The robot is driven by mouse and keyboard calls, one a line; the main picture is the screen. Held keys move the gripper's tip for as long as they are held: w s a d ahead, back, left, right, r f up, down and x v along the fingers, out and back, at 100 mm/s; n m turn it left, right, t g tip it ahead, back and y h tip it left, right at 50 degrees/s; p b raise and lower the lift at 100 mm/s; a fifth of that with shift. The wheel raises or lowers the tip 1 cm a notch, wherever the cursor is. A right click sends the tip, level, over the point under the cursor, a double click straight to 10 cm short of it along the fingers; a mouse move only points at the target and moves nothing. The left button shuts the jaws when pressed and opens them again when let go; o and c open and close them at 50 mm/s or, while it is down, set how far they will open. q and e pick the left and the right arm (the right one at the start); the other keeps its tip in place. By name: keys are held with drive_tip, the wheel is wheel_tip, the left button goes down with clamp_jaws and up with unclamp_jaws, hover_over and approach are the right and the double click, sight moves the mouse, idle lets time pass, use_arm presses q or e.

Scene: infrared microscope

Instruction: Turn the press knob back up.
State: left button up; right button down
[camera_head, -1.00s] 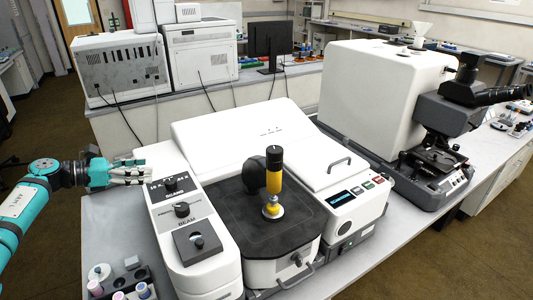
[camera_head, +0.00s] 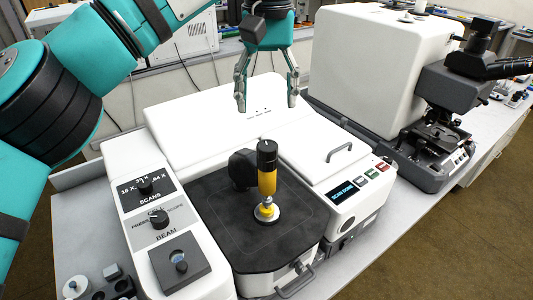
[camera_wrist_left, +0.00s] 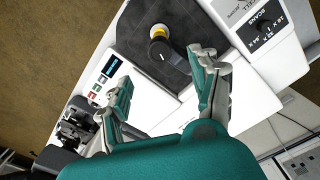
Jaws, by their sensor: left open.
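The press (camera_head: 266,190) stands upright on the dark sample stage, with a yellow body and a black knob (camera_head: 267,150) on top. Its round metal base sits on the stage. My left gripper (camera_head: 267,103) is open and empty, pointing down above the white housing behind the press. It is apart from the knob. In the left wrist view the open fingers (camera_wrist_left: 150,85) spread with nothing between them, and the yellow press (camera_wrist_left: 160,32) shows beyond them. My right gripper is not in view.
A small display (camera_head: 342,191) reads "SCAN DONE". A handle (camera_head: 339,151) rises from the white cover. A microscope (camera_head: 440,110) stands at the right.

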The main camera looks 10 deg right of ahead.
sight(267, 145)
use_arm(q)
wheel_tip(267, 145, down, 8)
drive_tip(key=shift+w+r+p, duration=0.1)
drive_tip(key=shift+r+p, duration=0.05)
drive_tip(key=shift+p, duration=0.15)
wheel_tip(267, 145, down, 4)
drive_tip(key=shift+r+p, duration=0.15)
drive_tip(key=shift+p, duration=0.15)
drive_tip(key=shift+f, duration=0.6)
drive_tip(key=c, duration=1.2)
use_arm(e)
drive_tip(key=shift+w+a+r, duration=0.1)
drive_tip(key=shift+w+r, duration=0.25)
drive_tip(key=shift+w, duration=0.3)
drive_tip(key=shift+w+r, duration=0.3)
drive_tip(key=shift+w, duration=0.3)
use_arm(q)
drive_tip(key=shift+n, duration=0.4)
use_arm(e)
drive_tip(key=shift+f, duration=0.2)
